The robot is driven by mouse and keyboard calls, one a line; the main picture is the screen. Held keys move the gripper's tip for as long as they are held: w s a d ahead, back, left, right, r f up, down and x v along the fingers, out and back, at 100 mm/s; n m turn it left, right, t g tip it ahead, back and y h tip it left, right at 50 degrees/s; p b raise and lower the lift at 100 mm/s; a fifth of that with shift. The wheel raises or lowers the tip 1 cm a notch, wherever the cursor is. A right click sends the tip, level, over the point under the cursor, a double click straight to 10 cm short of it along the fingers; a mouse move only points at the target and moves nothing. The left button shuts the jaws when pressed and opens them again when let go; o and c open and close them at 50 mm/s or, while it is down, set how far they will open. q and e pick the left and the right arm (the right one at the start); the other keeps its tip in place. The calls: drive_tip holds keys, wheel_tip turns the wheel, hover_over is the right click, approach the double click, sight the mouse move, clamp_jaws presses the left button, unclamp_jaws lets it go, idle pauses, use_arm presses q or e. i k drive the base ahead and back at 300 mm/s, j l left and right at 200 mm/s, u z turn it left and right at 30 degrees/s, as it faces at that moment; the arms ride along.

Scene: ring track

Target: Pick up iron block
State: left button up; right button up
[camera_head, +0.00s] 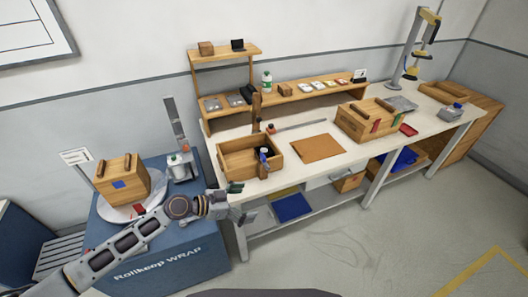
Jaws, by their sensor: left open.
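My left gripper (241,202) is open and empty at the front left corner of the long workbench (318,178), beside the bench edge. Its arm reaches in from the lower left, across the front of the blue wrapping machine. I cannot pick out an iron block for sure. Small grey flat pieces (212,104) lie on the lower board of the wooden shelf at the back left. An open wooden box (236,162) on the bench holds a dark bottle-like item, and its inside is partly hidden. My right gripper is not in view.
A lidded wooden crate (122,182) sits on the blue machine (165,262) at the left. A brown board (318,148) lies mid-bench. Another wooden crate (365,120) stands to its right. A blue tray (291,207) is below the bench. The floor in front is clear.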

sight(266, 150)
drive_tip(key=i, duration=1.25)
